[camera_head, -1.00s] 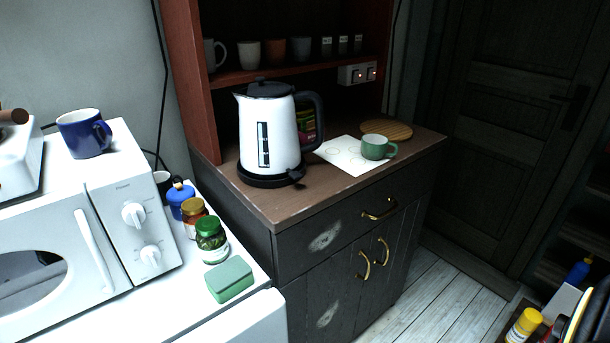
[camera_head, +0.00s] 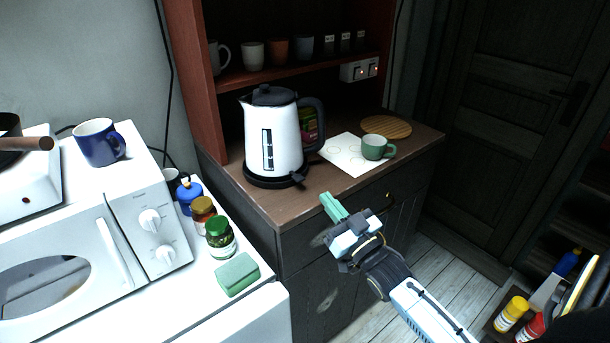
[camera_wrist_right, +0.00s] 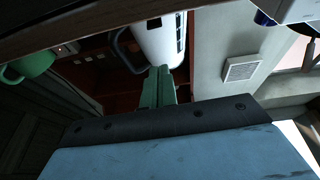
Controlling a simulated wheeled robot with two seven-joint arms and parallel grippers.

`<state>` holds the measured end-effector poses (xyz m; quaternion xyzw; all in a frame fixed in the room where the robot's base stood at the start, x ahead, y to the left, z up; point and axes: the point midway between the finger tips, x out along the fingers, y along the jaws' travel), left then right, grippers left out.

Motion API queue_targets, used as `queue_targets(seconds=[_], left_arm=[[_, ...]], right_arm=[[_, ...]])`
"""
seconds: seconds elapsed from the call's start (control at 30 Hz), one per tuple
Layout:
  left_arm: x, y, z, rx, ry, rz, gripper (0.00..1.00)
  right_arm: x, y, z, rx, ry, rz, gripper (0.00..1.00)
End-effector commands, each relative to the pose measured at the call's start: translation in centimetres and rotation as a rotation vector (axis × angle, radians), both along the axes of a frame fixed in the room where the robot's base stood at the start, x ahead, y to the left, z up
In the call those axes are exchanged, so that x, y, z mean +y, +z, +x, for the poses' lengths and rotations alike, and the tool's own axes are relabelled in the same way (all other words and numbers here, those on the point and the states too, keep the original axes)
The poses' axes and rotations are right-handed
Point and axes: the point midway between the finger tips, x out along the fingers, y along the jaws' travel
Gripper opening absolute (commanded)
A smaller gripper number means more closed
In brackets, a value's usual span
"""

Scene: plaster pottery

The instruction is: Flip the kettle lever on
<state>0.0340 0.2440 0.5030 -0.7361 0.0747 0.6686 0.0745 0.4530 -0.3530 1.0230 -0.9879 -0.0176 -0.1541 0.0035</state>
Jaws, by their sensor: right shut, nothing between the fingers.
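The white kettle (camera_head: 272,138) with black lid, handle and base stands upright on the brown counter of the hutch. Its small black lever (camera_head: 298,178) sticks out low at the base, under the handle side. My right gripper (camera_head: 332,206) is shut and empty, with green fingertips just in front of the counter's front edge, below and right of the lever and apart from it. My left gripper is not in view.
A green mug (camera_head: 374,148) on white paper (camera_head: 345,160) and a round wooden board (camera_head: 387,127) lie right of the kettle. Jars (camera_head: 220,238), a green sponge (camera_head: 238,275) and a microwave (camera_head: 150,225) stand on the white surface at left. Shelves rise behind the kettle.

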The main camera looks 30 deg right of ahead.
Motion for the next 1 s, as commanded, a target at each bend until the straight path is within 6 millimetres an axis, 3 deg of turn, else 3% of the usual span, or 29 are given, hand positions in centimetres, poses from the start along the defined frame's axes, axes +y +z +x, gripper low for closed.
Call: queue_targets(seconds=[0.1,0.53,1.0], left_arm=[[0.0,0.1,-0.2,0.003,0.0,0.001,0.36],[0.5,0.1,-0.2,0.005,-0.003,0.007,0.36],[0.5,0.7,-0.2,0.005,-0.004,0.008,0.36]], right_arm=[[0.1,1.4,-0.1,-0.031,0.006,0.0,0.0],[0.1,1.6,0.8,-0.032,0.006,-0.001,0.0],[0.4,4.6,9.1,-0.03,0.006,-0.001,0.0]])
